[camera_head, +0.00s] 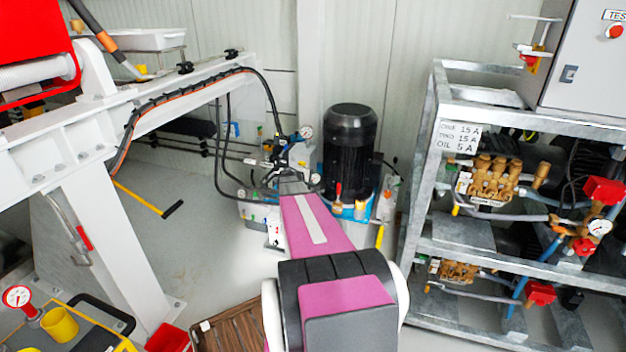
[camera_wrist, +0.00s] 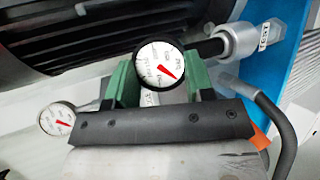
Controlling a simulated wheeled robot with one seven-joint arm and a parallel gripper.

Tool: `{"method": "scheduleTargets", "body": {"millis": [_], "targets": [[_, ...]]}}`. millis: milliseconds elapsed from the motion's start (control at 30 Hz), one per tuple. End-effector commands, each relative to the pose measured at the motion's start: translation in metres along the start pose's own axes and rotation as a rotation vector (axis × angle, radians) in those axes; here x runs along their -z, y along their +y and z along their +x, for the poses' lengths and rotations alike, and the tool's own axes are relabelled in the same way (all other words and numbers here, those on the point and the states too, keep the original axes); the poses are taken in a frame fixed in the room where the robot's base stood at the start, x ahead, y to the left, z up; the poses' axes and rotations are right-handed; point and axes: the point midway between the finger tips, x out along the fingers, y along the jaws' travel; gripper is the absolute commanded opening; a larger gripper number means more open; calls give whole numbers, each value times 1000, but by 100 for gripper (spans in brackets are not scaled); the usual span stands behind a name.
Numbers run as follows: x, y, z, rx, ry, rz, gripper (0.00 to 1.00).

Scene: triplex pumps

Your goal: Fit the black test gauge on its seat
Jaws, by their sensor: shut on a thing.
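The black-rimmed test gauge (camera_wrist: 160,64), with a white dial and a red needle, is between the two green fingers of my gripper (camera_wrist: 161,80) in the wrist view. The gripper is shut on it. A silver fitting (camera_wrist: 235,43) with a white tag is to the upper right of the gauge, with a dark rod on its near side. I cannot tell whether gauge and fitting touch. In the head view my gripper (camera_head: 287,168) reaches down to the hydraulic unit beside the black motor (camera_head: 349,140). Two small dials show there, and I cannot tell which is held.
A second, grey-rimmed gauge (camera_wrist: 58,119) is left of my fingers in the wrist view. A black hose (camera_wrist: 270,115) curves close on the right. In the head view a white steel frame (camera_head: 120,125) stands left and a metal pump rack (camera_head: 425,170) stands right.

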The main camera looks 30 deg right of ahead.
Motion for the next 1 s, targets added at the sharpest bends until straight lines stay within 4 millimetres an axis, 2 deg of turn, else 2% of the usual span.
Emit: {"method": "scheduleTargets", "body": {"millis": [100, 133, 200, 567, 667, 1000], "targets": [[0, 0, 0, -1, 0, 0, 0], [0, 0, 0, -1, 0, 0, 58], [0, 0, 0, -1, 0, 0, 78], [0, 0, -5, 0, 0, 0, 78], [-1, 0, -17, 0, 1, 0, 78], [-2, 0, -79, -1, 1, 0, 78]]}}
